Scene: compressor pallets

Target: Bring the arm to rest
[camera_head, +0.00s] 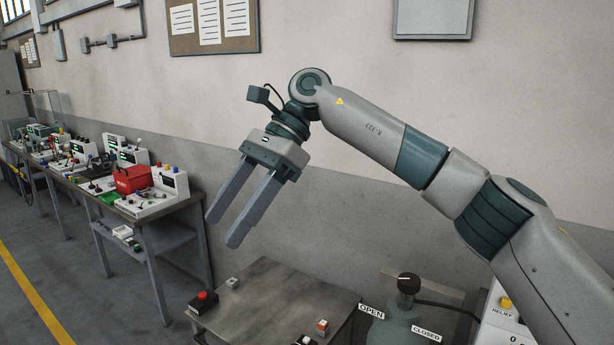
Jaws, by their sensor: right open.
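My right arm comes in from the right edge and reaches across the upper middle of the head view. My right gripper (222,230) is open, with its two long grey fingers apart and pointing down and to the left. Nothing is between the fingers. It hangs in the air above and left of a metal table and touches nothing that I can see. My left gripper is not in view.
The metal table (268,290) below bears a red button box (203,301) and small switches. A green-grey vessel (396,330) with OPEN and CLOSED labels stands right of it. A workbench (135,207) with instruments and a red box (132,179) runs along the left wall.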

